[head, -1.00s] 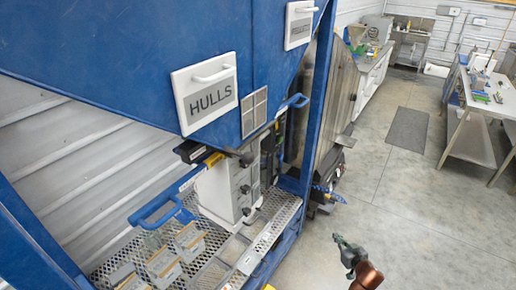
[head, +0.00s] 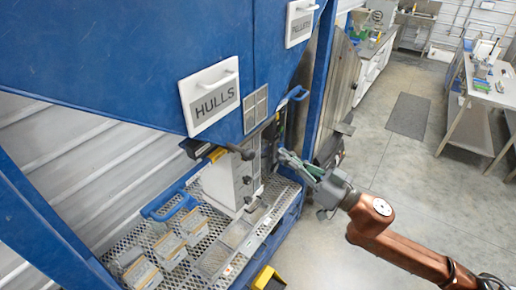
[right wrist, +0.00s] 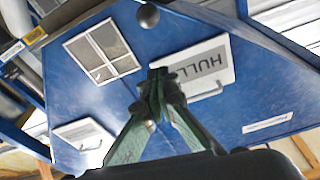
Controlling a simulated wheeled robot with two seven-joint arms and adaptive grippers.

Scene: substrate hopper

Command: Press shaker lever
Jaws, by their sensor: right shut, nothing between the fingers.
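My right gripper (head: 284,157) is shut and empty, in front of the right side of the blue hopper (head: 130,70). It also shows in the right wrist view (right wrist: 158,78), fingertips together and pointing at the hopper. A round black knob (right wrist: 148,15) shows beyond and above the fingertips there, apart from them. In the head view, a black-knobbed lever (head: 243,153) sticks out below the hopper, left of my fingertips. No label shows which one is the shaker lever. My left gripper is out of view.
A grey box unit (head: 224,182) stands under the hopper on a perforated tray (head: 207,262) holding several small containers. A blue post (head: 322,80) rises behind my gripper. A yellow object (head: 267,278) is at the bottom. Open floor (head: 400,190) lies right.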

